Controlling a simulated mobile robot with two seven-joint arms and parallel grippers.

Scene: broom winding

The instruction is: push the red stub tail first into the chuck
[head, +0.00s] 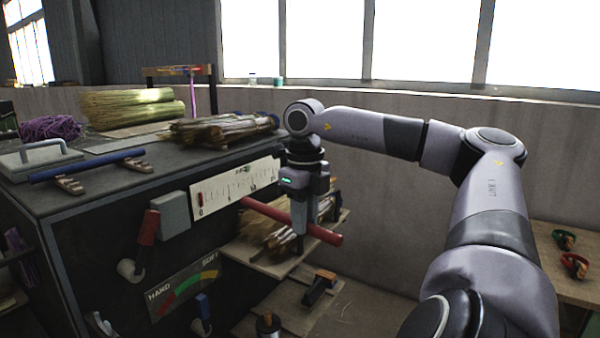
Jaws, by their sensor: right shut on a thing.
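The red stub (325,234) is a long red rod in front of the black machine (90,260). It slopes down from upper left to lower right. My right gripper (299,236) points down and is shut on the red stub, with a finger covering part of it. The stub's left end lies close to the machine's front, below the white scale plate. I cannot make out the chuck, nor tell whether the stub's left end touches anything. My left gripper is not in view.
Bundles of straw (222,129) and a blue rod (87,166) lie on the machine top. A red-handled lever (148,228) and a HARD-SOFT dial plate (185,284) are on its front. More straw lies on a shelf behind the gripper. A wooden table (572,278) stands at right.

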